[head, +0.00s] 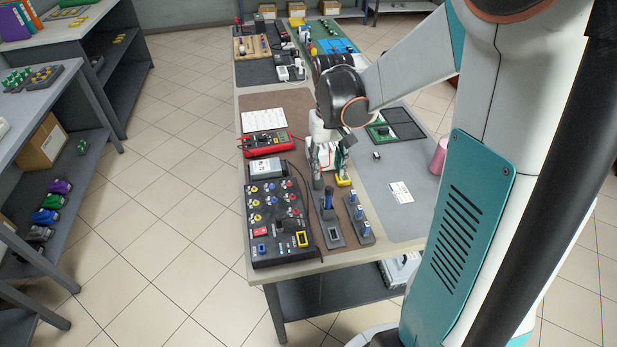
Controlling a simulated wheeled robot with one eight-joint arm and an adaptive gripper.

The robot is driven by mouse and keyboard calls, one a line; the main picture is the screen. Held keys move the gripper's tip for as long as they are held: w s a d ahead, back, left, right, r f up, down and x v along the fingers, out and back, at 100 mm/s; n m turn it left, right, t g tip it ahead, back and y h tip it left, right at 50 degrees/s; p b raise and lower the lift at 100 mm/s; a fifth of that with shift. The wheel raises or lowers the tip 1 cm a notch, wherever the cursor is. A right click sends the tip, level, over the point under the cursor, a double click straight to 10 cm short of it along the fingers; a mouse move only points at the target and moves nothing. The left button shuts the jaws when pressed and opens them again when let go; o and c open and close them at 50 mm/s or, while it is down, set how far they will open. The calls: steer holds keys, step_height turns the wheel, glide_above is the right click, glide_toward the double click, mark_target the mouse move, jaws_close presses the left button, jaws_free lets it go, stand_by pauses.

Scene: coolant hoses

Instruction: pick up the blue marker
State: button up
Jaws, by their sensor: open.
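I cannot clearly make out a blue marker. A slim blue upright piece (328,199) stands at a dark grey block (333,234) near the front of the table; I cannot tell whether it is the marker. Smaller blue pieces (359,212) sit in a row on a grey strip to its right. My gripper (329,178) points down above the table, just behind the slim blue piece. Its fingers are apart, and I see nothing held between them. My gripper hides part of a white thing with a yellow part (343,181) beside it.
A black panel (282,246) with coloured knobs fills the table's front left. A red multimeter (266,143) lies behind it. A white card (400,193) and a pink cylinder (439,157) are on the right. The grey mat (387,221) is mostly clear there.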

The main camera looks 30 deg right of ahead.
mark_target(328, 198)
step_height(328, 198, down, 8)
steer(key=b, duration=0.2)
steer(key=shift+f+b, duration=0.2)
steer(key=shift+b, duration=0.2)
steer(key=shift+s+d+f+b, duration=0.15)
steer(key=shift+f+b, duration=0.5)
steer(key=shift+f, duration=0.7)
steer(key=shift+w+d+f+b, duration=0.1)
steer(key=shift+d+f+b, duration=0.15)
steer(key=shift+f+b, duration=0.75)
steer(key=shift+f+p, duration=0.2)
steer(key=shift+p, duration=0.2)
steer(key=shift+s, duration=0.1)
steer(key=shift+c, duration=0.5)
jaws_close()
